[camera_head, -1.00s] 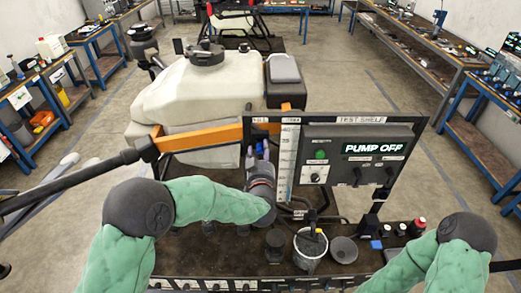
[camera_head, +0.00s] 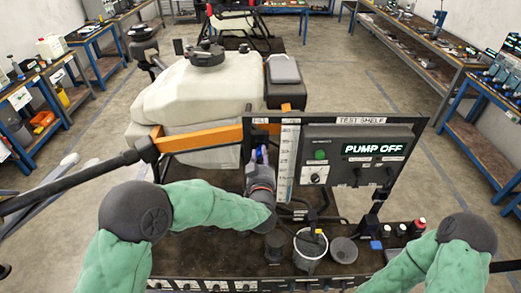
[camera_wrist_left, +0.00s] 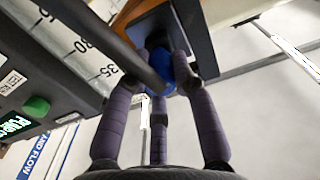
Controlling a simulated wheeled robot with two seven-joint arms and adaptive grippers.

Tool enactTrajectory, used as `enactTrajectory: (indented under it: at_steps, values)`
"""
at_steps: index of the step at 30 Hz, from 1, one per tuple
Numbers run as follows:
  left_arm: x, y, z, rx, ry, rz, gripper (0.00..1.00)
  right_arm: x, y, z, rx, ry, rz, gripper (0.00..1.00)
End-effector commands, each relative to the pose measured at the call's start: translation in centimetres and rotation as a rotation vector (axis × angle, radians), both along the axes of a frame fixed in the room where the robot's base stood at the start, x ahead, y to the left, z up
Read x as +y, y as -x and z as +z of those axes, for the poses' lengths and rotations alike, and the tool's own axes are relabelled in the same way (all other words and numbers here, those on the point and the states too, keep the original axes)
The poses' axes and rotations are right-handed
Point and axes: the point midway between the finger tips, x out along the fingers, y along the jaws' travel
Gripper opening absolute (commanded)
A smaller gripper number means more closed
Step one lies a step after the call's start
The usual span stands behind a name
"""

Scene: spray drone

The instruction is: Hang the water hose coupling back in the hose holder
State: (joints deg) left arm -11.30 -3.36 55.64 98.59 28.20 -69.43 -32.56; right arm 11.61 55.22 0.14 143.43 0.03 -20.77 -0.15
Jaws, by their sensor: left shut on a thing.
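My left gripper (camera_head: 260,153) is at the left edge of the test shelf panel, just below the orange bar. In the left wrist view its three dark fingers (camera_wrist_left: 163,85) are shut around a small blue part, which I take for the water hose coupling (camera_wrist_left: 158,66). A dark hose (camera_wrist_left: 105,38) passes close by the coupling toward the upper left. The fingers and wrist hide most of the coupling in the head view. I cannot clearly make out the hose holder. My right arm shows at the lower right, but its gripper is out of view.
The test shelf panel (camera_head: 345,128) with a ruler strip (camera_head: 286,160) stands right beside my left gripper. A white tank (camera_head: 195,95) and an orange bar (camera_head: 200,137) are behind it. A grey bucket (camera_head: 309,250) and small caps stand on the dark bench below.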

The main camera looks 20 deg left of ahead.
Motion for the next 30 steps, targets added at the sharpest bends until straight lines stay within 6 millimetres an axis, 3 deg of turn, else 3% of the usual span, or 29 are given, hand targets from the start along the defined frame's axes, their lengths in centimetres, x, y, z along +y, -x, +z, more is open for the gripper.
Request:
enactTrajectory:
  at_steps: [30]
  values:
    - [-0.9,3.3,0.1,-0.001,0.001,0.000,0.00,0.0,0.0,0.3,0.000,0.000,0.000,0.00]
